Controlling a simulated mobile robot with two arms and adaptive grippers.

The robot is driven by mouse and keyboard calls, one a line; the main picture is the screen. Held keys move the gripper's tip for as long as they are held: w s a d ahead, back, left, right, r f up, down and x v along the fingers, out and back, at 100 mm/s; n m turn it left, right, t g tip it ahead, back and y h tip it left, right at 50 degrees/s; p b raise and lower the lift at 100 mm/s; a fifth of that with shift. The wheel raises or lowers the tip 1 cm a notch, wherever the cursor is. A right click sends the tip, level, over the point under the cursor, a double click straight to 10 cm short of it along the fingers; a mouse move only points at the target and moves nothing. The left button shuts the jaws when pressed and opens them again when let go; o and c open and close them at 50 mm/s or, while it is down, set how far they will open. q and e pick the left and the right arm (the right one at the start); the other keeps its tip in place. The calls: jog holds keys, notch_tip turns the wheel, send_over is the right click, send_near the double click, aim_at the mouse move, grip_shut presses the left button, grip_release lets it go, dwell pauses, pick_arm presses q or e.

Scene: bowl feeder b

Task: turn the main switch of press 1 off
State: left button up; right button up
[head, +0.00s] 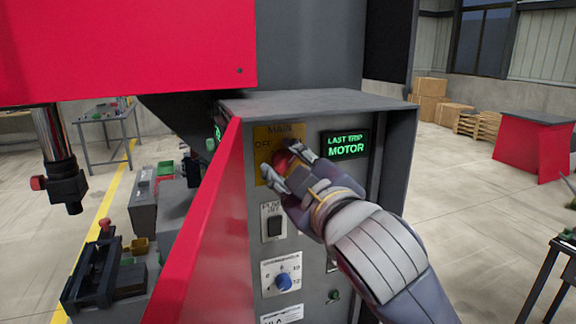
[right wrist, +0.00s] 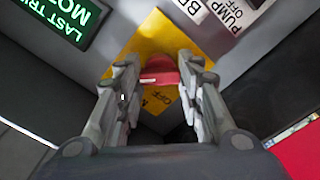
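The main switch is a red knob (head: 283,159) on a yellow plate (head: 263,142) marked MAIN and OFF, on the front of a grey control cabinet. My right gripper (head: 279,160) is at the switch, with one finger on each side of the knob. In the right wrist view the red knob (right wrist: 159,74) fills most of the gap between the fingertips (right wrist: 159,72), with the yellow plate (right wrist: 163,38) behind. Whether the fingers press on the knob cannot be told. The fingers hide part of the plate. My left gripper is not in view.
A lit display (head: 346,145) reads LAST TRIP MOTOR. Below the switch are a black pump switch (head: 274,226) and a blue knob (head: 284,281). A red panel (head: 205,235) stands out just left of the cabinet front. A red press body (head: 130,50) is overhead at left.

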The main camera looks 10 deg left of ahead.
jog(key=shift+n, duration=0.4)
jog(key=shift+r+n+p, duration=0.1)
jog(key=shift+n+p, duration=0.65)
jog(key=shift+n, duration=0.35)
jog(key=n+p, duration=0.2)
jog(key=n, duration=0.3)
jog(key=n+p, duration=0.1)
jog(key=n, duration=0.4)
jog(key=shift+n+p, duration=0.35)
jog(key=shift+n, duration=0.05)
jog(key=shift+f+n+p, duration=0.15)
jog(key=shift+n+p, duration=0.1)
jog(key=shift+n, duration=0.75)
jog(key=shift+f+n+p, duration=0.1)
jog(key=shift+n+p, duration=0.1)
jog(key=shift+n, duration=0.8)
jog(key=o, duration=1.1)
